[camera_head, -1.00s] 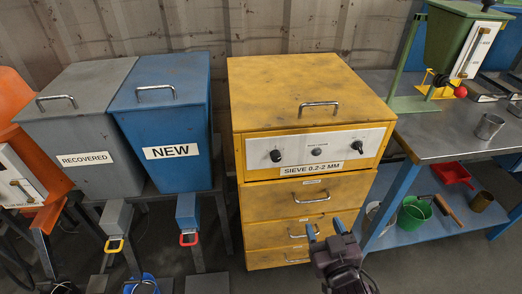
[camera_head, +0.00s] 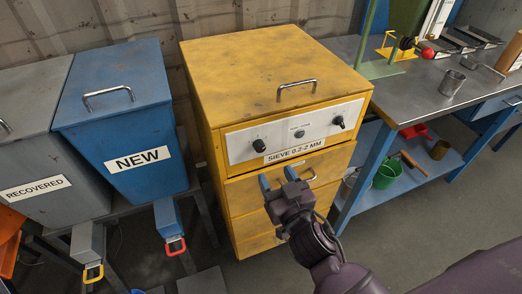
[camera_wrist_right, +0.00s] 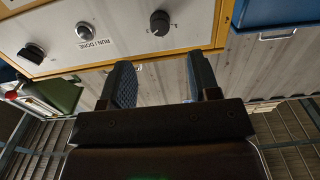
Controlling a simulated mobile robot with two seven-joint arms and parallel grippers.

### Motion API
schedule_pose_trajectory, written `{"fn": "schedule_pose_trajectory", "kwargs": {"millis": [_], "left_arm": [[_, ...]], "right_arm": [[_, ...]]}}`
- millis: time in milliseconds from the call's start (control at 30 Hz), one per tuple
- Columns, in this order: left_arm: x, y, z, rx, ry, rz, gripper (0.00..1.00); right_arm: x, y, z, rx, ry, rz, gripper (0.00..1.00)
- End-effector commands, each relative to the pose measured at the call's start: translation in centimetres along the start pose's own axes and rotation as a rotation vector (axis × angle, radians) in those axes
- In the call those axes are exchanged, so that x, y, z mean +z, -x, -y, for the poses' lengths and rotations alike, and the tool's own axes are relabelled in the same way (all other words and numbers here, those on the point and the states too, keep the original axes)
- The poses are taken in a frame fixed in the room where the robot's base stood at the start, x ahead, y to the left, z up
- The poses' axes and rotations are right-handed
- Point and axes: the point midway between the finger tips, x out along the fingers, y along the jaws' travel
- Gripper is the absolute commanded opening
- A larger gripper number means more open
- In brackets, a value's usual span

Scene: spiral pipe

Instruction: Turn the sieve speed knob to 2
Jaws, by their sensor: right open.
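The yellow sieve cabinet (camera_head: 265,75) carries a light control panel (camera_head: 275,135) on its upper front, labelled SIEVE 0.2-2 MM. The panel has a black knob at the left (camera_head: 259,145), a small round button in the middle (camera_head: 299,134) and a black knob at the right (camera_head: 339,121). The knob labels are too small to tell which sets speed. My right gripper (camera_head: 278,180) is open and empty, below the panel and apart from the knobs. In the right wrist view, the turned-over panel shows one knob (camera_wrist_right: 160,22) above the open fingers (camera_wrist_right: 160,80). My left gripper is out of view.
A blue NEW bin (camera_head: 115,100) and grey RECOVERED bin (camera_head: 35,150) stand left of the cabinet. A metal workbench (camera_head: 415,90) with a cup (camera_head: 450,83) stands right. Drawer handles stick out below the panel.

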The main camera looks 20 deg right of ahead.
Motion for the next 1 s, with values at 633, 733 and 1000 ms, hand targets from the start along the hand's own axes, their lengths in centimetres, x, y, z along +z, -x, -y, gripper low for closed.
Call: {"fn": "schedule_pose_trajectory", "kwargs": {"millis": [633,733,1000], "left_arm": [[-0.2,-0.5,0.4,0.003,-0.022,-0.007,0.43],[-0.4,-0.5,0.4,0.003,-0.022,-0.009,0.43],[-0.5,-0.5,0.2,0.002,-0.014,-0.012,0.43]], "right_arm": [[0.1,-8.1,0.0,0.0,0.002,0.001,0.56],[0.0,-8.6,0.0,0.0,0.001,0.001,0.56],[0.0,-8.8,0.0,0.0,0.001,0.001,0.56]]}}
